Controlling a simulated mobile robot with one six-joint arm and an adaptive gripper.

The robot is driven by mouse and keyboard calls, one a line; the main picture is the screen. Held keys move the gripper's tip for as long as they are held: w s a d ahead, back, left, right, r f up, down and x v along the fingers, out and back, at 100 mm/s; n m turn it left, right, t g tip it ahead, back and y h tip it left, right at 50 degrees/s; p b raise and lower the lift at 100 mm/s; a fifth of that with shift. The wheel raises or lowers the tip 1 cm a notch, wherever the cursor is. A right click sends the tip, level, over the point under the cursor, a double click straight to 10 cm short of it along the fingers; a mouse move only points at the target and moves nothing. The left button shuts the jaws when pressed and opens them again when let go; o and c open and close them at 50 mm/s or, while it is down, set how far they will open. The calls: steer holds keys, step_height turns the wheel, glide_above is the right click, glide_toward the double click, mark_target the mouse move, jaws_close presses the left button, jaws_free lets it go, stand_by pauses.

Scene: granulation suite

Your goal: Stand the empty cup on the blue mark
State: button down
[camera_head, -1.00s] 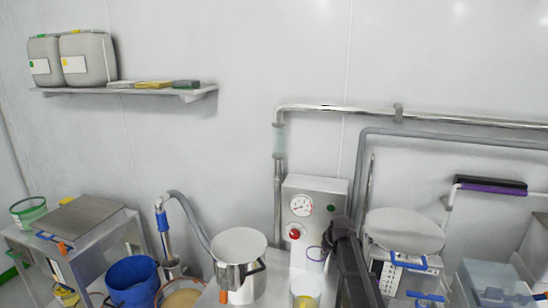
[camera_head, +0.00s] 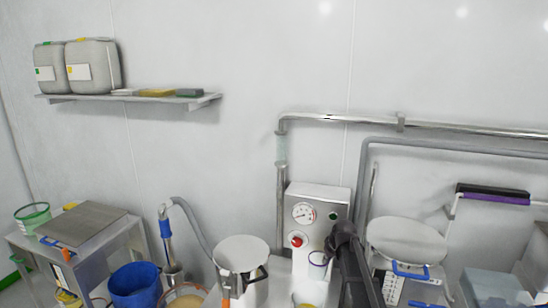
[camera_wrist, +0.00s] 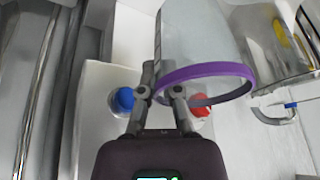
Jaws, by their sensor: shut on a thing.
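A clear cup with a purple rim (camera_wrist: 208,72) is in the wrist view, its body running away from the camera. My gripper (camera_wrist: 161,92) is shut on it at the side near the rim. A round blue spot (camera_wrist: 123,98) lies left of my fingers on a white surface, with a red one (camera_wrist: 203,106) to the right, partly hidden. I cannot tell whether the blue spot is the mark.

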mark_target(326, 269)
steer(key=shift+f+b, duration=2.25)
steer(key=shift+f, duration=0.3)
steer(key=shift+r, duration=0.2)
steer(key=shift+f, duration=0.2)
stand_by(0.4)
steer(key=shift+r, duration=0.2)
steer(key=shift+f, duration=0.2)
stand_by(2.2)
steer(key=shift+r, duration=0.2)
step_height(326, 269, up, 14)
steer(key=p, duration=1.4)
